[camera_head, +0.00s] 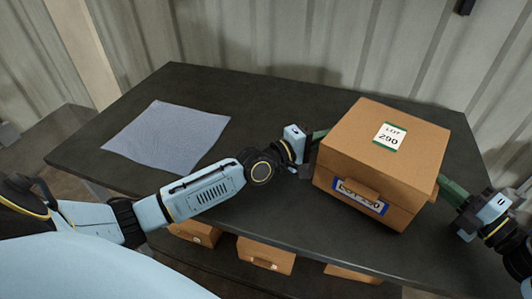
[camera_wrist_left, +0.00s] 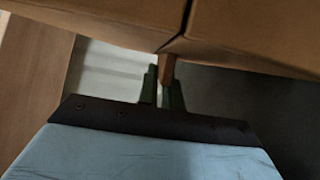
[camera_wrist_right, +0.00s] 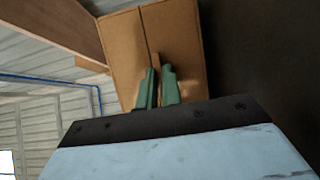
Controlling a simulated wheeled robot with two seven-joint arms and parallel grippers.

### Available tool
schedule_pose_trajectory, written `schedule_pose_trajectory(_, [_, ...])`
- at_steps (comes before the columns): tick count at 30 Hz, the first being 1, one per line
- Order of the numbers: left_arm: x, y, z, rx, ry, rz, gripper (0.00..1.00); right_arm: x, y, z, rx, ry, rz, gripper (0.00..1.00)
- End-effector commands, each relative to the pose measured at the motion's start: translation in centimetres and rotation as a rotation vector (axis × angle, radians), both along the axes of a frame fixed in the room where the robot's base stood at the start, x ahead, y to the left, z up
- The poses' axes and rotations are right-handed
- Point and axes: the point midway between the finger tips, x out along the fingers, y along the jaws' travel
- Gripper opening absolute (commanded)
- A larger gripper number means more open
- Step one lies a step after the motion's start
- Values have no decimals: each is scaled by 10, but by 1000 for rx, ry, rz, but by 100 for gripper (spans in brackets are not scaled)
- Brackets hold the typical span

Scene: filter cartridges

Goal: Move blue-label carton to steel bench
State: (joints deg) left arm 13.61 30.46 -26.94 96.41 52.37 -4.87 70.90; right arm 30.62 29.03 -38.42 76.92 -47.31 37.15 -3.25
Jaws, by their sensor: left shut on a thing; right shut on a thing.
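A brown carton (camera_head: 385,140) with a blue-edged label (camera_head: 361,197) on its front and a green-edged LOT 290 label on its lid is at the right of the dark table (camera_head: 260,110). My left gripper (camera_head: 318,136) is at its left side, shut on a small brown tab (camera_wrist_left: 168,70) of the carton. My right gripper (camera_head: 447,190) is at its right side, shut on a similar tab of the carton (camera_wrist_right: 180,40). The carton looks level. I cannot tell whether its base touches the table. I cannot tell whether this table is the steel bench.
A grey-blue cloth or mat (camera_head: 165,135) lies flat at the table's left. Several brown boxes (camera_head: 265,256) sit below the table's front edge. A corrugated wall (camera_head: 290,40) stands close behind. The table's middle, behind my left arm, is clear.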

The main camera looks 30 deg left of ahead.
Motion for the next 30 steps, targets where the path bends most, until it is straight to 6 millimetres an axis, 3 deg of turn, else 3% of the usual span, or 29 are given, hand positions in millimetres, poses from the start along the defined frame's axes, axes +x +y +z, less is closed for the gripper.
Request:
schedule_pose_trajectory(7, [1,1,-13,-1,-3,2,0,1,-1,-14,0,-1,-3,0])
schedule_pose_trajectory(8, [0,1,-13,1,0,2,11,1,-1,-13,-1,0,-3,11])
schedule_pose_trajectory(12, [0,1,-11,1,0,1,29,0,-1,-11,0,0,-2,29])
schedule_pose_trajectory(23, [-4,2,-12,0,0,0,29,0,0,-11,0,0,0,29])
schedule_pose_trajectory(30, [-36,19,-13,1,3,0,29,0,0,-11,0,0,0,29])
